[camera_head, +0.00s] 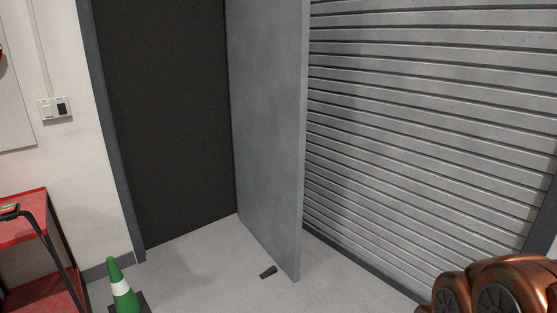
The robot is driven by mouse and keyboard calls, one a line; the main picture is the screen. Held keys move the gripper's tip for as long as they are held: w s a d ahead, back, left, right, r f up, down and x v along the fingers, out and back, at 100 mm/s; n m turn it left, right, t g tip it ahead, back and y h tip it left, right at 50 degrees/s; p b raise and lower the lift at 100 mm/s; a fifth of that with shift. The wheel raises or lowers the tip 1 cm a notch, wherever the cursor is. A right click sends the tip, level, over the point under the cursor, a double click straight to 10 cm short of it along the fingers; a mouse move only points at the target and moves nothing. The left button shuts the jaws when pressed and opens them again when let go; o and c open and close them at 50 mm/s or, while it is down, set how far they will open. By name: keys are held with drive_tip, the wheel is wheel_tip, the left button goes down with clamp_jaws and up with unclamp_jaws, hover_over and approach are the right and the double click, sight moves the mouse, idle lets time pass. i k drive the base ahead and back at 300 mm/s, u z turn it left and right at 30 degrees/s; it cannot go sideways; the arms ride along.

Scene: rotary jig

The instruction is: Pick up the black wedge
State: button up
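The black wedge (268,272) is a small dark piece lying on the light grey floor. It sits just left of the lower edge of the open grey door (268,130), near the door's free end. A narrow gap of floor seems to show between the two, but I cannot tell if they touch. My gripper is not in view. A copper-coloured part of my arm shows at the bottom right corner, well to the right of the wedge.
A green and white cone (122,287) stands at the bottom left. A red cart (24,233) stands by the left wall. A dark doorway (165,130) lies behind the door. A ribbed roller shutter (430,120) fills the right. The floor around the wedge's left is clear.

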sight(272, 270)
drive_tip(key=u, duration=0.25)
drive_tip(key=i, duration=2.05)
drive_tip(key=u, duration=0.95)
drive_tip(key=i, duration=1)
drive_tip(key=u, duration=0.75)
